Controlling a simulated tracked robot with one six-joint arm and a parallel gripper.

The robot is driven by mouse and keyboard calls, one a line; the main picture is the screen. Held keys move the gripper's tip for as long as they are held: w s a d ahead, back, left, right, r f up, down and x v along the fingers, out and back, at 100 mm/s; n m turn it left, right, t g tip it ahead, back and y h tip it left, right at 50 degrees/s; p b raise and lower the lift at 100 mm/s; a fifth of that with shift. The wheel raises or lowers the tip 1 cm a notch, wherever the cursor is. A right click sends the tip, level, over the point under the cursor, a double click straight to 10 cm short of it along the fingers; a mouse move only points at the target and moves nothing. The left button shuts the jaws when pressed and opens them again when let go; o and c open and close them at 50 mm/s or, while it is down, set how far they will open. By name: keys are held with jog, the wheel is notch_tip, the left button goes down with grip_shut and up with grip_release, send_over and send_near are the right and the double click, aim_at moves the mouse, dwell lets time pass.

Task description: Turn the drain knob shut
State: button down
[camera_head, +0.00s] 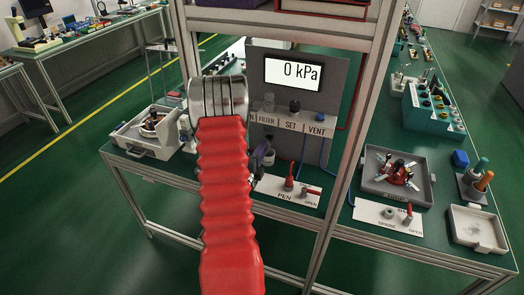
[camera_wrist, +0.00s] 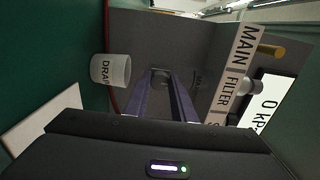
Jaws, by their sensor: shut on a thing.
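My gripper (camera_wrist: 168,76) reaches toward the grey panel in the wrist view, its two dark purple fingers close together. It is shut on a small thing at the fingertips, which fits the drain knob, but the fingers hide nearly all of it. A white cup (camera_wrist: 112,70) marked DRAI, its last letter cut off, is beside the fingers, apart from them. In the head view, my red arm covers most of the gripper and the drain area; only a dark part of the gripper (camera_head: 262,157) shows beside the arm.
The grey panel (camera_head: 340,80) has a display (camera_head: 293,74) reading 0 kPa. Below it are FILTER, SET and VENT labels with a black knob (camera_head: 294,106) and a blue knob (camera_head: 320,117). A red lever (camera_head: 289,183) stands on the bench in front. A frame post rises at right.

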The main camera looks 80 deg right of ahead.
jog(key=shift+s+f, duration=0.15)
jog(key=shift+f, duration=0.05)
jog(key=c, duration=1.8)
grip_release()
jog(key=shift+c, duration=0.2)
jog(key=o, duration=0.4)
jog(key=shift+r, duration=0.1)
jog(key=shift+c, duration=0.2)
jog(key=shift+a, duration=0.1)
jog(key=w+a, duration=0.1)
jog(key=a, duration=1.2)
jog(key=shift+w+a, duration=0.25)
jog(key=shift+a, duration=0.05)
jog(key=shift+s, duration=0.1)
